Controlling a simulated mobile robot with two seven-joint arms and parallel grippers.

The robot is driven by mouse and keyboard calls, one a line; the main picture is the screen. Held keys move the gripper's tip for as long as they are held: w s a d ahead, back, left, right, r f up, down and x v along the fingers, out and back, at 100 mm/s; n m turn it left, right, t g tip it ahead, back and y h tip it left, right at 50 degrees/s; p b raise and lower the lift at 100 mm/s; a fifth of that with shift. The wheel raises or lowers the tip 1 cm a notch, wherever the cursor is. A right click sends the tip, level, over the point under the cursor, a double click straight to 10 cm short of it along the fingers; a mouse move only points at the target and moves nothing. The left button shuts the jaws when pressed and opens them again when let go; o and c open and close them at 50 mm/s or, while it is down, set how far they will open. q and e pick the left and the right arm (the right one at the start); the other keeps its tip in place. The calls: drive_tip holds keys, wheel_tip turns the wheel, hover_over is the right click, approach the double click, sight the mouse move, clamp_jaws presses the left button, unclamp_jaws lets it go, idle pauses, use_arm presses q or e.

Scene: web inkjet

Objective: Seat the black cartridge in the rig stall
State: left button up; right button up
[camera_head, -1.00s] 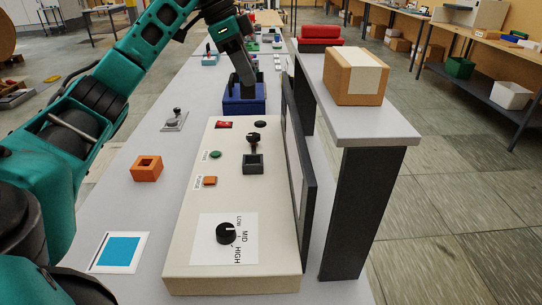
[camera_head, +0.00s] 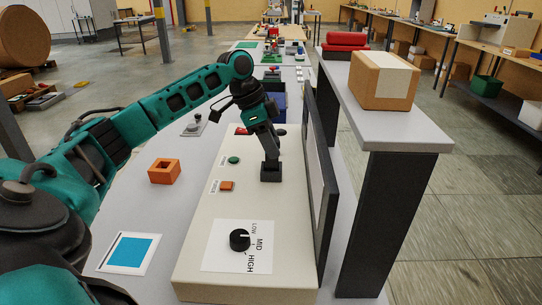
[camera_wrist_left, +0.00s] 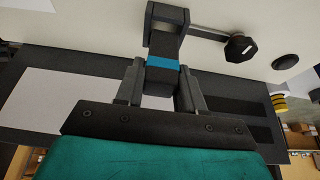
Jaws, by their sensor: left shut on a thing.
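My left gripper (camera_head: 268,152) points down over the dark square rig stall (camera_head: 271,174) on the beige console. In the left wrist view, its two fingers (camera_wrist_left: 161,92) are shut on the black cartridge (camera_wrist_left: 166,45), which has a blue band. The cartridge's far end is at the mouth of the stall (camera_wrist_left: 154,14) and appears to enter it; how deep it sits I cannot tell. In the head view the gripper hides most of the cartridge. My right gripper is not in view.
A lever with a black knob (camera_wrist_left: 240,47) stands beside the stall. The console (camera_head: 200,268) has a dial (camera_head: 240,240), an orange button (camera_head: 227,186) and a green button (camera_head: 234,160). A dark upright panel (camera_head: 322,185) stands close to the right. A blue bin (camera_head: 281,104) is behind.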

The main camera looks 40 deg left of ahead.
use_arm(q)
drive_tip(key=shift+f, duration=1.65)
drive_tip(key=shift+f, duration=0.1)
drive_tip(key=o, duration=1.2)
drive_tip(key=shift+c, duration=0.2)
drive_tip(key=v, duration=1.2)
drive_tip(key=shift+p, duration=0.45)
drive_tip(key=shift+w, duration=0.1)
